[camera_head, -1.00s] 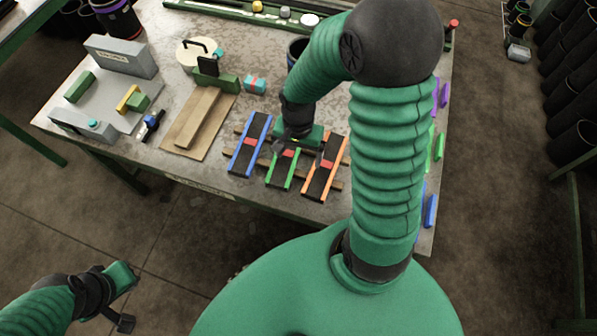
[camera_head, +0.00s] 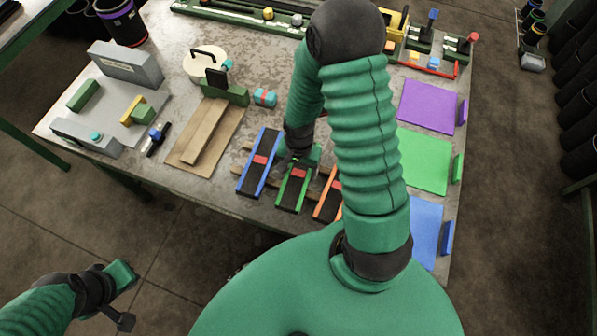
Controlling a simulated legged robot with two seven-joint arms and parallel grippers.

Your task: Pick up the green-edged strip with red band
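The green-edged strip (camera_head: 293,190) is dark with a red band near its upper part. It lies on the table between a blue-edged strip (camera_head: 258,163) and an orange-edged strip (camera_head: 329,199). My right gripper (camera_head: 299,166) is low over the upper end of the green-edged strip, by the red band. Its fingers are dark and partly hidden by the wrist, so I cannot tell whether they touch the strip. My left gripper (camera_head: 128,296) is open and empty, over the floor at the lower left, away from the table.
Purple (camera_head: 427,106), green (camera_head: 424,160) and blue (camera_head: 425,228) mats lie along the table's right side. A brown board (camera_head: 205,138) and a grey tray with blocks (camera_head: 117,114) are at the left. My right arm hides part of the middle.

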